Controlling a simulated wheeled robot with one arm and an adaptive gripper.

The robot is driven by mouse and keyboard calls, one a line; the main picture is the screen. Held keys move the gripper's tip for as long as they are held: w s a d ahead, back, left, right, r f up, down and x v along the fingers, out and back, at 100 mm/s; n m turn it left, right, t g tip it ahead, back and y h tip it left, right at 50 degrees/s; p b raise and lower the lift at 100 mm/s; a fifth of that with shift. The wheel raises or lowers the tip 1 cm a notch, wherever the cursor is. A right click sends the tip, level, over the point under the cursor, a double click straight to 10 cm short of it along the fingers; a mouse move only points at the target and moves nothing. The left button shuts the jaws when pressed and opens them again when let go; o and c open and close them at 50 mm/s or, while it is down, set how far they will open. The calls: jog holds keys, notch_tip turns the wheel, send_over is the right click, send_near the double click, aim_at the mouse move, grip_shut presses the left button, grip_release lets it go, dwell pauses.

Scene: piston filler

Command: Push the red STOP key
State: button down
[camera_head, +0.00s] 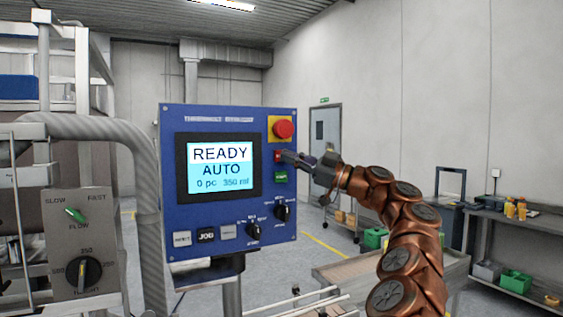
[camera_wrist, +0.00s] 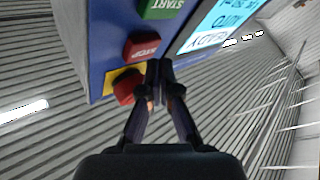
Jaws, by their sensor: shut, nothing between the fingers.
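The red STOP key (camera_wrist: 142,46) sits on the blue control panel (camera_head: 222,246), between the green START key (camera_wrist: 160,8) and the red emergency button. In the head view the STOP key (camera_head: 278,156) shows just at the tip of my gripper, partly hidden by it. My gripper (camera_head: 288,157) is shut and empty, pointing at the panel from the right. In the wrist view its fingertips (camera_wrist: 159,68) lie beside the STOP key's lower right edge. I cannot tell whether they touch it. The START key (camera_head: 281,177) is below it in the head view.
A red mushroom button (camera_head: 283,129) on a yellow plate is just above the STOP key. The panel's screen (camera_head: 220,166) reads READY, AUTO. Black selector knobs (camera_head: 283,212) sit lower on the panel.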

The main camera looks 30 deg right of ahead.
jog(key=shift+s, duration=0.2)
jog(key=s+b, duration=0.5)
jog(key=shift+a, duration=0.2)
dwell(0.4)
jog(key=shift+w, duration=0.1)
dwell(0.5)
